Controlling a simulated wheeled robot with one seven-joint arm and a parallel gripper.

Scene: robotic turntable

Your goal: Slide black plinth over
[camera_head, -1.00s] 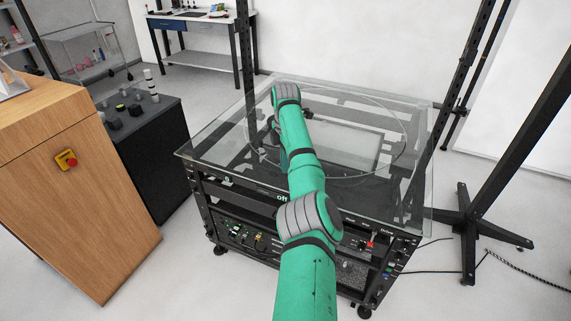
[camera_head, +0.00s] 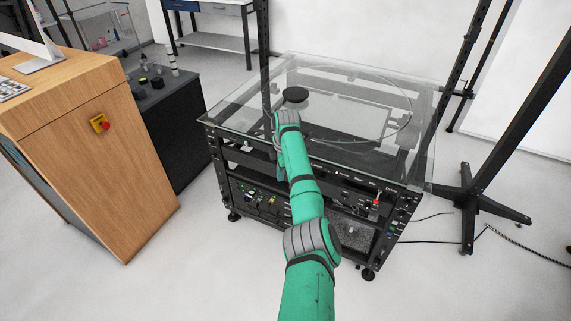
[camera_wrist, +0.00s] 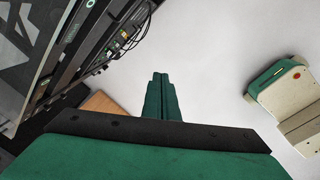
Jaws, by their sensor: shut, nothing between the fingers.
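A round, flat black plinth (camera_head: 295,95) lies on the glass turntable top (camera_head: 345,82), toward its left half and inside the etched circle. It stands clear, just beyond the wrist of my arm in the head view. In the wrist view my gripper (camera_wrist: 161,78) has its green fingers pressed together with nothing between them. It points past the turntable's frame toward the bare floor, and is apart from the plinth. In the head view the fingers are hidden behind my arm. The plinth does not show in the wrist view.
The glass top rests on a black rack (camera_head: 262,195) with cables and switches. A wooden cabinet (camera_head: 85,150) and a black cabinet (camera_head: 178,125) with small objects stand at left. A black stand (camera_head: 470,205) is at right. The floor in front is clear.

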